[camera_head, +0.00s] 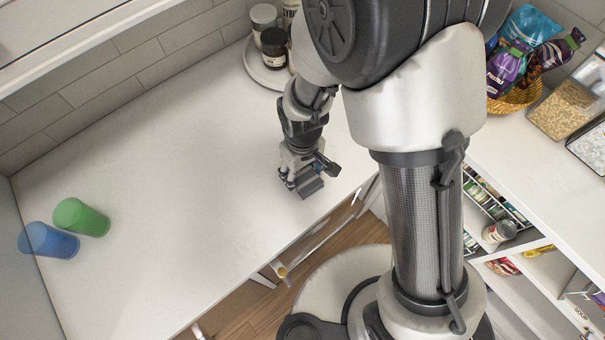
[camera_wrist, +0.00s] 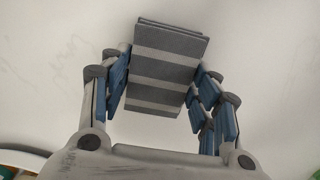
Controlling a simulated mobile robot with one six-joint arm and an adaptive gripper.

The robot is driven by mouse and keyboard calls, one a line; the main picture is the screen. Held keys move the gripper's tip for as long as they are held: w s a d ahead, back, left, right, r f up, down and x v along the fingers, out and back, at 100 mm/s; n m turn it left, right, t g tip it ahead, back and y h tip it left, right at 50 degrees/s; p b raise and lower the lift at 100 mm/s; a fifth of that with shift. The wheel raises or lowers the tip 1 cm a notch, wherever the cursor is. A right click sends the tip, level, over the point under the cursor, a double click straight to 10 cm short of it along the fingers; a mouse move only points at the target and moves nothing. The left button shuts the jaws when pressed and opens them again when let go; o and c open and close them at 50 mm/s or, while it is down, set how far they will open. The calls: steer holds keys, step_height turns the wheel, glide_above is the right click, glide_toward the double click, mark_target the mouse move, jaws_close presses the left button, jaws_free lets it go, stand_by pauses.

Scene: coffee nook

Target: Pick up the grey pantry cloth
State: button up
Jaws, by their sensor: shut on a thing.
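The grey pantry cloth (camera_wrist: 172,58) is a folded block with lighter and darker grey stripes. In the wrist view it sits between the blue-padded fingers of my gripper (camera_wrist: 165,92). The gripper is shut on it. In the head view my gripper (camera_head: 303,185) is over the white counter near its front edge, and the cloth (camera_head: 311,188) shows as a small grey piece at the fingertips. I cannot tell whether the cloth touches the counter.
A green cup (camera_head: 81,217) and a blue cup (camera_head: 48,240) are at the counter's left. A round tray (camera_head: 256,72) with jars stands at the back. A basket (camera_head: 515,98) of snack bags and clear food containers (camera_head: 567,108) are on the right. The middle of the white counter (camera_head: 190,170) is clear.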

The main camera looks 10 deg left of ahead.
mark_target(303, 174)
steer(key=shift+r, duration=0.1)
step_height(303, 174, up, 20)
steer(key=p, duration=0.5)
steer(key=o, duration=0.4)
steer(key=c, duration=0.4)
steer(key=w+d+f+m+b, duration=0.2)
steer(key=w+d+f+m, duration=0.1)
steer(key=d, duration=0.3)
steer(key=w+d+f+m+b, duration=0.2)
steer(key=w+d+f+m, duration=0.1)
steer(key=d+f, duration=0.3)
steer(key=w+d+f+m+b, duration=0.3)
steer(key=w+d+f, duration=0.1)
steer(key=d, duration=0.4)
steer(key=shift+d+f, duration=0.2)
steer(key=shift+f, duration=0.2)
